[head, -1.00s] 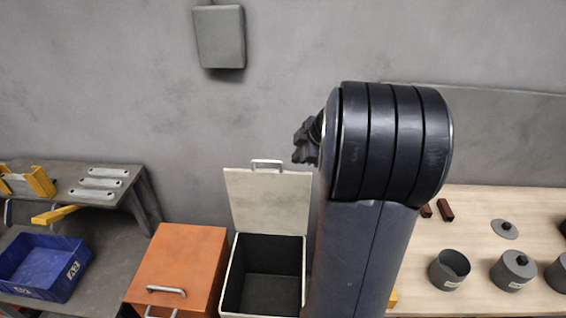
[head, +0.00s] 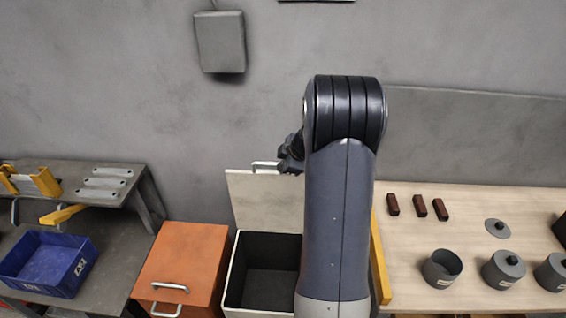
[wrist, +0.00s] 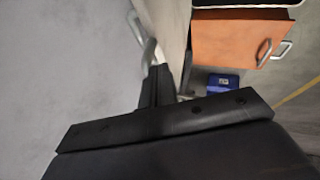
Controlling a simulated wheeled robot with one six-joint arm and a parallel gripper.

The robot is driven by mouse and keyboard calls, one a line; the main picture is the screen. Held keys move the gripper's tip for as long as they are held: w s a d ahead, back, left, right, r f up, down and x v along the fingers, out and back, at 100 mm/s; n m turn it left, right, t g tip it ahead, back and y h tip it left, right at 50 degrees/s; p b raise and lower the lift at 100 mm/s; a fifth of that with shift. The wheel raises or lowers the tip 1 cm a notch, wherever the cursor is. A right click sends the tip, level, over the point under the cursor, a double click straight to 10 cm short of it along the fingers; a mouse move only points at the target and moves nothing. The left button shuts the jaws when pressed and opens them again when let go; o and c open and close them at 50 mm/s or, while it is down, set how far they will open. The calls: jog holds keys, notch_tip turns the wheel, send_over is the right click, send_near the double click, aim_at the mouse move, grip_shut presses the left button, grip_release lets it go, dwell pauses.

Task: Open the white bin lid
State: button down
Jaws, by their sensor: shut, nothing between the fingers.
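The white bin (head: 230,290) stands open on the floor, its dark inside empty. Its lid (head: 262,200) is raised and stands about upright at the back, leaning near the wall. The lid's metal handle (head: 262,165) is on its top edge. My gripper (head: 288,160) is beside the right end of the handle, partly hidden by my arm. In the wrist view the shut fingers (wrist: 158,84) are close to the handle (wrist: 144,38), with nothing held. I cannot tell whether they touch it. The lid also shows in the wrist view (wrist: 167,25).
A dark bench with a blue crate (head: 45,265) is at far left. A wooden table (head: 420,285) with lidded pots and small brown blocks is at right. The grey wall is behind.

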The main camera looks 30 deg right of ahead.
dwell(0.3)
jog(key=w+d+b, duration=0.1)
jog(key=w, duration=0.1)
jog(key=w+d+b, duration=0.1)
jog(key=w+d, duration=0.1)
jog(key=w+d+b, duration=0.1)
jog(key=w, duration=0.1)
jog(key=shift+d+b, duration=0.2)
jog(key=shift+b, duration=0.1)
jog(key=shift+r, duration=0.1)
